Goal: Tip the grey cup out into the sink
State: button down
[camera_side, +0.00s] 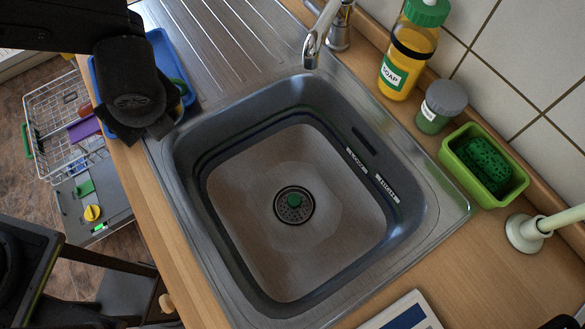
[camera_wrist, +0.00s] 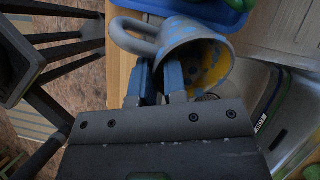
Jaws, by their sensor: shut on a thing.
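My gripper (camera_wrist: 162,82) is shut on the grey cup (camera_wrist: 150,28) in the wrist view, with its blue fingertips at the cup's near side below the handle. The cup has light blue spots and a yellow inside. Its handle points left and its mouth faces right and toward the camera. I cannot tell what is in it. In the side view my gripper (camera_side: 150,128) is over the counter at the sink's upper left corner, and the cup is hidden behind it. The grey sink (camera_side: 235,215) has a round drain with a green centre.
A blue tray (camera_side: 158,42) lies behind my gripper. A soap bottle (camera_side: 397,72), a grey-lidded jar (camera_side: 433,118) and a green tub (camera_side: 455,173) with a sponge line the wall side. The tap (camera_side: 313,42) overhangs the sink's back edge. The basin is clear.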

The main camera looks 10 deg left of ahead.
jog(key=shift+a+h, duration=0.15)
jog(key=shift+h, duration=0.95)
jog(key=shift+a+f+g+h, duration=0.15)
jog(key=shift+g+h, duration=0.15)
jog(key=shift+h, duration=0.6)
jog(key=shift+f+h, duration=0.1)
jog(key=shift+h, duration=0.5)
jog(key=shift+s+a+r, duration=1.5)
jog(key=shift+s+a, duration=0.1)
jog(key=shift+s, duration=0.2)
